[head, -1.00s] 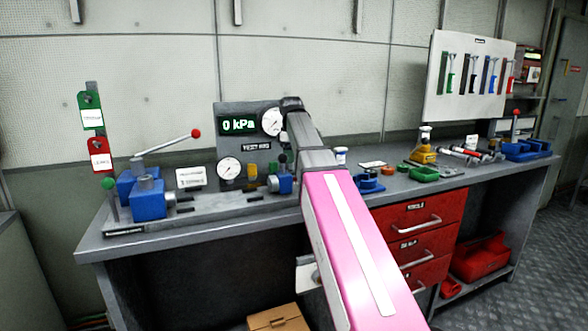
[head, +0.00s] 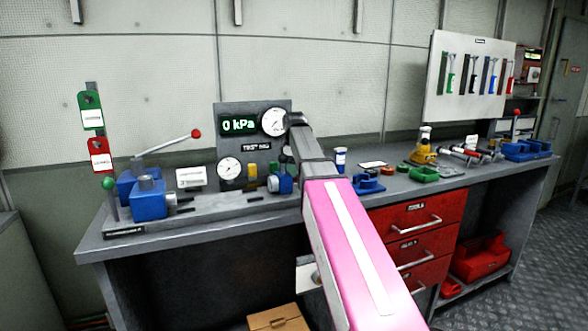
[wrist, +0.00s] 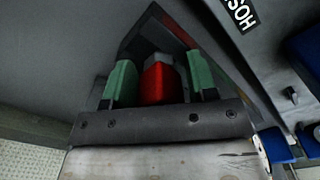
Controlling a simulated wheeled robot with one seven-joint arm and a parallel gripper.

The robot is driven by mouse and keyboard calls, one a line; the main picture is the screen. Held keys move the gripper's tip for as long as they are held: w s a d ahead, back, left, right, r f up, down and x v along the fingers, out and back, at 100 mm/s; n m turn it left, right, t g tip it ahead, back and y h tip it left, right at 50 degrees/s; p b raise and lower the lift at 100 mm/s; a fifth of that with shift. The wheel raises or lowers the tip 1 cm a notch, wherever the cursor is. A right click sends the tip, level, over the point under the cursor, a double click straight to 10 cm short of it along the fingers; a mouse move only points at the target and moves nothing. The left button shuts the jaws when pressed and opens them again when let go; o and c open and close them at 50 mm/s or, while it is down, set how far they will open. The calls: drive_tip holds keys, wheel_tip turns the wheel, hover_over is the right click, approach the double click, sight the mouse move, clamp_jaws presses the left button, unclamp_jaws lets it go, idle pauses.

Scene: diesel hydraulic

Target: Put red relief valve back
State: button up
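In the wrist view my gripper (wrist: 160,85) has its two green-padded fingers on either side of a red block-like part with a grey top, which looks like the red relief valve (wrist: 158,84).
A blue valve block with a red-knobbed lever (head: 149,200) stands at the bench's left. Right of my arm are a small bottle (head: 340,160), blue holders (head: 368,184), green trays (head: 424,174) and a yellow container (head: 423,155).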

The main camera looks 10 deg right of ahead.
drive_tip(key=shift+o, duration=0.9)
wheel_tip(320, 180, up, 11)
drive_tip(key=shift+r, duration=0.65)
